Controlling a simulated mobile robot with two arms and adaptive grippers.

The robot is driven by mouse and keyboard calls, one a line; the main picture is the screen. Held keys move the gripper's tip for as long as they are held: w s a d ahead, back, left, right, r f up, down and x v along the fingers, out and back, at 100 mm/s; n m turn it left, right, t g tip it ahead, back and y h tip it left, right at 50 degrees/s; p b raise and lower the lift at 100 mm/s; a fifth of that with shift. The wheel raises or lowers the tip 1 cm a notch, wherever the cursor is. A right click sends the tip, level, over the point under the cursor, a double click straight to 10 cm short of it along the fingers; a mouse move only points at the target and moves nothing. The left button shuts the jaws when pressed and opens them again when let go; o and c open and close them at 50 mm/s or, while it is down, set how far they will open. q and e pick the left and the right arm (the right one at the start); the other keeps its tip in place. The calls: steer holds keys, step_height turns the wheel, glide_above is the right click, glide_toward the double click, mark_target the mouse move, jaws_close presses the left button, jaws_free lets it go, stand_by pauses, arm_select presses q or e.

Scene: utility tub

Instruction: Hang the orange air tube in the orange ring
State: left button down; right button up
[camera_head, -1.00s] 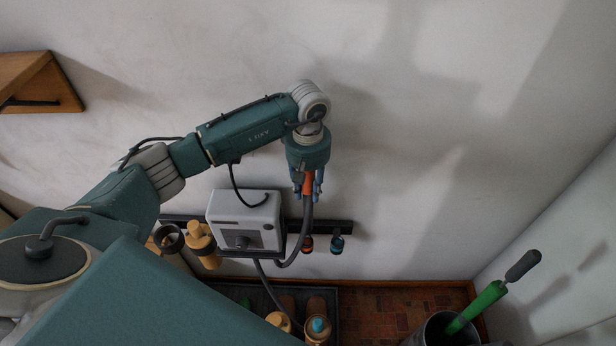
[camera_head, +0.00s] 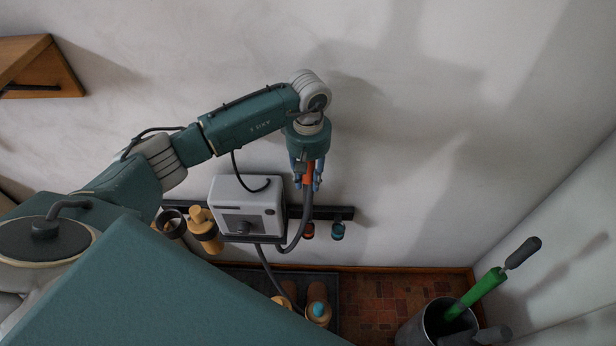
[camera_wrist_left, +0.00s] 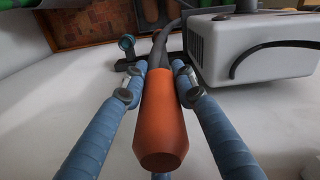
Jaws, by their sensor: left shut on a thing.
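My left gripper (camera_head: 308,184) has blue fingers and is shut on the orange end of the air tube (camera_head: 309,171). In the left wrist view the orange tube end (camera_wrist_left: 160,122) lies between the two fingers (camera_wrist_left: 156,82). Its grey hose hangs down and loops left under the white box. The orange ring (camera_head: 308,231) is on the dark wall rail, below the gripper in the head view, beside the hose. The tube end is apart from it. I cannot pick out the orange ring in the left wrist view. My right gripper is not in view.
The white box (camera_head: 248,200) and tan bottle (camera_head: 203,229) are left along the rail (camera_head: 345,213). A bucket (camera_head: 424,326) with a green-handled tool stands lower right.

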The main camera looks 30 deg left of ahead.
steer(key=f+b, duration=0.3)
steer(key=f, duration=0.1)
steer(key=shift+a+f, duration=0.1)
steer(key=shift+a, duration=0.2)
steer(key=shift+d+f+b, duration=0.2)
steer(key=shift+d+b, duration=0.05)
steer(key=shift+b, duration=0.25)
stand_by(0.6)
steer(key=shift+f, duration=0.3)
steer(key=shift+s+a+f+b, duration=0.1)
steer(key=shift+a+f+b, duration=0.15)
steer(key=shift+b, duration=0.25)
stand_by(0.4)
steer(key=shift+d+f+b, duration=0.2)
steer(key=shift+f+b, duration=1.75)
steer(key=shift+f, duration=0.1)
